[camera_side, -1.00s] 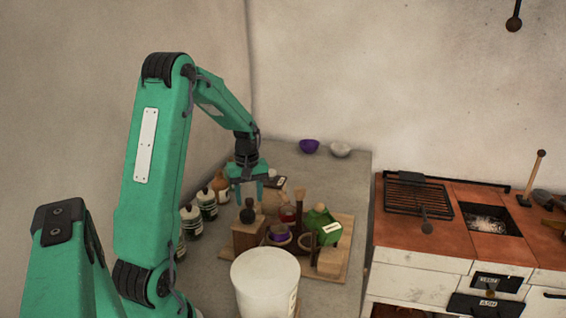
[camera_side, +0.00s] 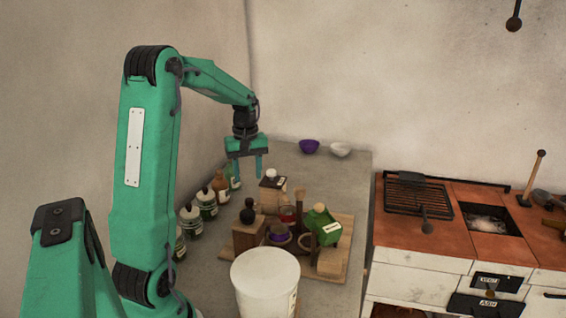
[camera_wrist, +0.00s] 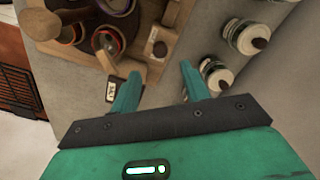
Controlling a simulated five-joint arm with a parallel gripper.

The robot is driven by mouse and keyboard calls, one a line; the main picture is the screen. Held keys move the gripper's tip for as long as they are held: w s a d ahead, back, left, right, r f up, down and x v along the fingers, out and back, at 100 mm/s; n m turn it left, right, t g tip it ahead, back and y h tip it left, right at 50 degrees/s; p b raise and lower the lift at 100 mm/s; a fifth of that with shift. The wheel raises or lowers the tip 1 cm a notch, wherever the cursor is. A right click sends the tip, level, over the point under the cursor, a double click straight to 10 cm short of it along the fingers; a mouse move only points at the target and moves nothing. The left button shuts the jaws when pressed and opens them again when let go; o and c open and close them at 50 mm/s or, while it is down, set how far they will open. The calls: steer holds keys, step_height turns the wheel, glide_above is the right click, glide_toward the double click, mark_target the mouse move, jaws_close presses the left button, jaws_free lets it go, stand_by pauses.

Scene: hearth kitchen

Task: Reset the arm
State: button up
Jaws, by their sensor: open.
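My gripper (camera_side: 246,168) is open and empty, its two green fingers pointing down in the side view. It hangs above the back left part of the grey counter (camera_side: 346,180), over the row of jars and clear of the things below. In the wrist view my gripper (camera_wrist: 158,78) shows both fingers spread apart with nothing between them. My arm is bent over from the left, its upper link upright.
Two bowls, purple (camera_side: 309,146) and white (camera_side: 341,149), sit at the back. A stove (camera_side: 418,197) is right.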

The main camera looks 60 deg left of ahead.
steer(key=s+d+r+m+t, duration=0.1)
steer(key=d+r+m, duration=0.2)
steer(key=d, duration=0.4)
steer(key=s+d+r+m+t+y, duration=0.1)
steer(key=d+r+m, duration=0.1)
steer(key=d+m, duration=0.35)
steer(key=s+d+r+m+t, duration=0.1)
steer(key=d+r+m, duration=0.15)
steer(key=d, duration=0.65)
steer(key=s+d+m+t+h, duration=0.1)
steer(key=s+d+m+t, duration=0.1)
steer(key=s+d+m, duration=0.3)
steer(key=s+d, duration=0.1)
steer(key=d, duration=0.1)
steer(key=shift+s+d+f+t, duration=0.15)
steer(key=shift+d+f+t, duration=0.1)
steer(key=shift+d+t, duration=0.05)
